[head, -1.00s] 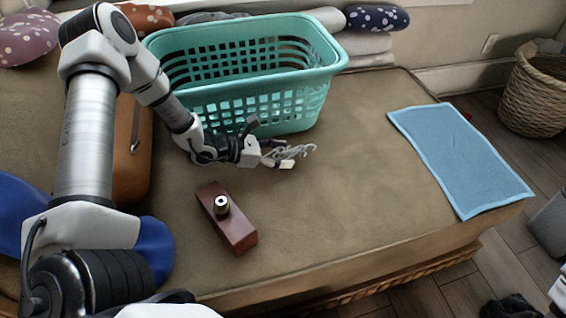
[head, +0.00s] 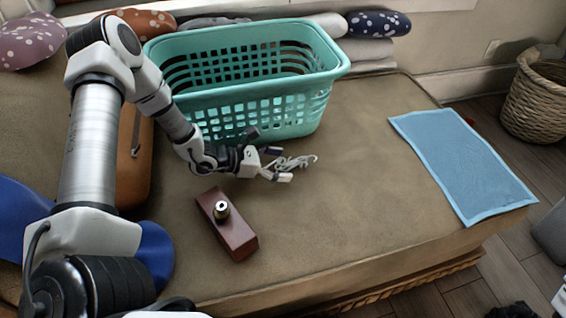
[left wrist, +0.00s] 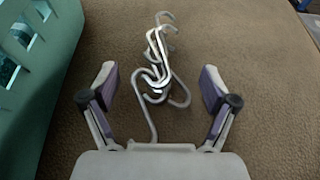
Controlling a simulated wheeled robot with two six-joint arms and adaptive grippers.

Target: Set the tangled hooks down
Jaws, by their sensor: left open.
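The tangled hooks (head: 292,163) are a small heap of whitish-grey S-shaped hooks. They lie on the brown cushioned bench (head: 345,200), in front of the basket. In the left wrist view the hooks (left wrist: 160,62) lie between and beyond the fingertips, with one hook reaching back toward the palm. My left gripper (head: 279,163) is open around the near end of the heap, with both fingers apart from the hooks. In the left wrist view the open left gripper (left wrist: 160,82) shows a clear gap on each side.
A teal laundry basket (head: 240,108) stands just behind the left gripper. A dark red wooden block with a metal knob (head: 235,235) lies in front of it. A blue mat (head: 462,165) lies at the right. The bench between hooks and mat is clear.

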